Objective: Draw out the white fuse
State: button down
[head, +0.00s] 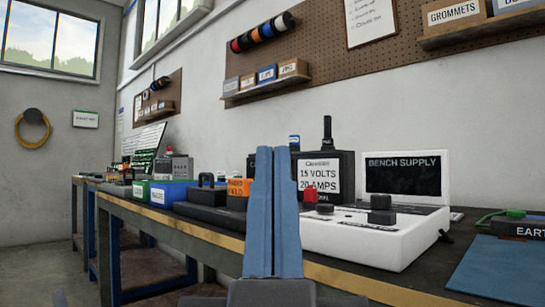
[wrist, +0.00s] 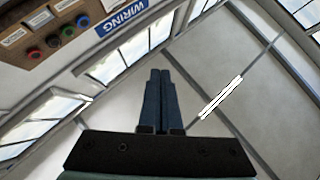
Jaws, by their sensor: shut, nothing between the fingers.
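My gripper (head: 272,155) is shut and empty, its two blue fingers pressed together and pointing up in front of the bench in the head view. In the wrist view my gripper (wrist: 160,72) is also shut, pointing toward the ceiling and windows. I cannot make out a white fuse in either view. The fingers hide part of the bench behind them.
A long workbench (head: 340,281) runs along the wall. On it stand a white bench supply (head: 375,235), a dark 15 volts unit (head: 340,165), and orange, blue and green boxes. A blue mat (head: 500,270) lies at right. Open floor shows at left.

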notch_tip(320, 180, up, 18)
jog(key=p, duration=1.5)
jog(key=shift+r, duration=0.15)
jog(key=c, duration=1.5)
grip_release()
jog(key=shift+c, duration=0.2)
